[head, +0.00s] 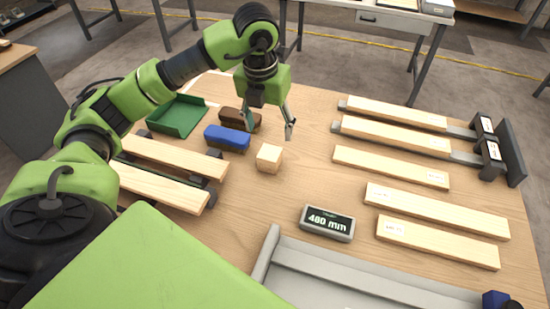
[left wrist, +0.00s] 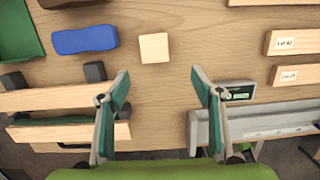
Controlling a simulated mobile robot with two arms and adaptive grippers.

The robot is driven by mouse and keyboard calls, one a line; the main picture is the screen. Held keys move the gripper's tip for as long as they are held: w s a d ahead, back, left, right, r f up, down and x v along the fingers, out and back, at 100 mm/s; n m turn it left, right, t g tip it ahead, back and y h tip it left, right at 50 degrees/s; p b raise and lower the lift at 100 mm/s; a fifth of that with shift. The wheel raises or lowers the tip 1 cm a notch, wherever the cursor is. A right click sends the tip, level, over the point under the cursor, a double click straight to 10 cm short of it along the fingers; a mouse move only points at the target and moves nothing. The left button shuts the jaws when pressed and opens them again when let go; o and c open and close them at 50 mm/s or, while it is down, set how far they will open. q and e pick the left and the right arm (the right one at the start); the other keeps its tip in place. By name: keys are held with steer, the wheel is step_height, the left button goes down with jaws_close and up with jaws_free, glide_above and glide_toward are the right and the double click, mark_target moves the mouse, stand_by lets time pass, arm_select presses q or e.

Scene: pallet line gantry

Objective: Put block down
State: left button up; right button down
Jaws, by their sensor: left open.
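A small pale wooden block (head: 269,158) sits on the wooden table, right of the blue brush-like piece. It also shows in the left wrist view (left wrist: 154,47), beyond the fingertips and roughly midway between them. My left gripper (head: 270,122) is open and empty, pointing down above the table and apart from the block. Its two spread fingers also show in the left wrist view (left wrist: 160,78). My right gripper is not in view.
A blue piece (head: 227,138), a brown piece (head: 240,119) and a green tray (head: 177,115) lie left of the block. Planks on supports (head: 174,156) stand left. Labelled planks (head: 436,210) lie right. A "480 mm" display (head: 327,223) and grey channel (head: 350,280) are in front.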

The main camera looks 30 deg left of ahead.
mark_target(270, 153)
arm_select(q)
steer(key=f, duration=0.2)
steer(key=f+p, duration=0.1)
steer(key=f, duration=0.2)
steer(key=w+a+f, duration=0.1)
steer(key=f, duration=0.2)
steer(key=shift+f+p, duration=0.15)
steer(key=shift+p, duration=0.2)
steer(key=f, duration=0.1)
steer(key=w+f+p, duration=0.1)
steer(key=f, duration=0.1)
steer(key=f+p, duration=0.1)
steer(key=shift+w+a+f, duration=0.15)
steer(key=shift+a+f, duration=0.15)
steer(key=shift+w+f, duration=0.1)
steer(key=shift+f, duration=0.2)
steer(key=c, duration=1.3)
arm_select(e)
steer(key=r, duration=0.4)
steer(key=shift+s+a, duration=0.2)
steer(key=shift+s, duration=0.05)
arm_select(q)
steer(key=shift+r, duration=0.15)
